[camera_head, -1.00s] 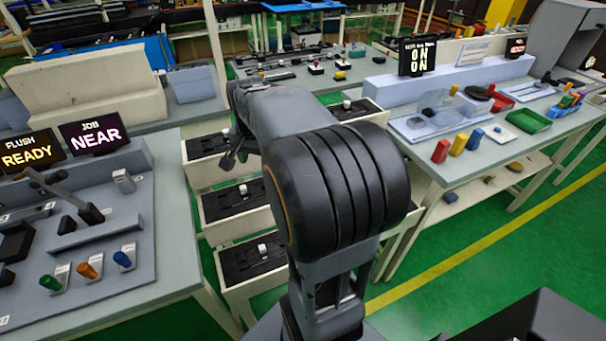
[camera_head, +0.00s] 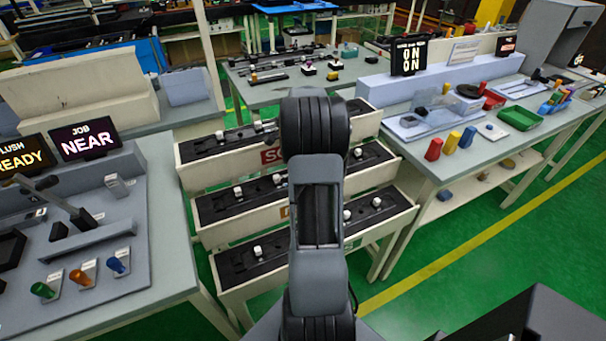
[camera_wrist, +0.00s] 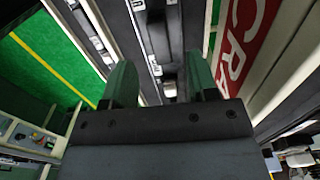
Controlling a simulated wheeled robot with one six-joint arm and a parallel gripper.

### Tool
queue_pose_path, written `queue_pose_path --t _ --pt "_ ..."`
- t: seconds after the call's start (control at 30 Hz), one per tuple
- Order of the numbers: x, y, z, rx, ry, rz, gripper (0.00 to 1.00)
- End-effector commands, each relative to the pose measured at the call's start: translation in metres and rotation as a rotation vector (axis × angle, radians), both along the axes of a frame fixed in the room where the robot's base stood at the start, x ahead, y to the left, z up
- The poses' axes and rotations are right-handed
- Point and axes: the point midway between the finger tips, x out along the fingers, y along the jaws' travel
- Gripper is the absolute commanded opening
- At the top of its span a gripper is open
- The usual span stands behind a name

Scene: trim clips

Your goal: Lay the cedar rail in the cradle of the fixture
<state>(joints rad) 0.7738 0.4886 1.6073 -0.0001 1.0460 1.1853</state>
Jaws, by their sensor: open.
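In the head view my arm hides the gripper. I cannot pick out the cedar rail in either view; it may be among the dark strips in the drawers. A grey fixture board (camera_head: 115,268) with a lever (camera_head: 72,207) stands on the left bench; I cannot tell whether it has the cradle.
Pulled-out stacked drawers (camera_head: 228,174) with black inserts stand between the benches. The left bench has "READY" (camera_head: 22,158) and "NEAR" (camera_head: 82,143) displays.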

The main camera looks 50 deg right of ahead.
Motion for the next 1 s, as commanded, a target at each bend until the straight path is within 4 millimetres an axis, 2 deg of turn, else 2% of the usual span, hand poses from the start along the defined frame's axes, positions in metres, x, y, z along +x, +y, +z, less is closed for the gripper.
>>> queue_pose_path --t 0.17,0.53,0.87,1.0 --pt "0.000 0.000 -0.009 0.001 0.001 0.001 0.53" --pt "-0.001 -0.003 -0.052 0.001 0.002 0.001 0.53" --pt "-0.001 -0.003 -0.058 0.000 0.000 0.001 0.53" --pt "-0.001 -0.003 -0.058 -0.001 0.000 0.001 0.41"
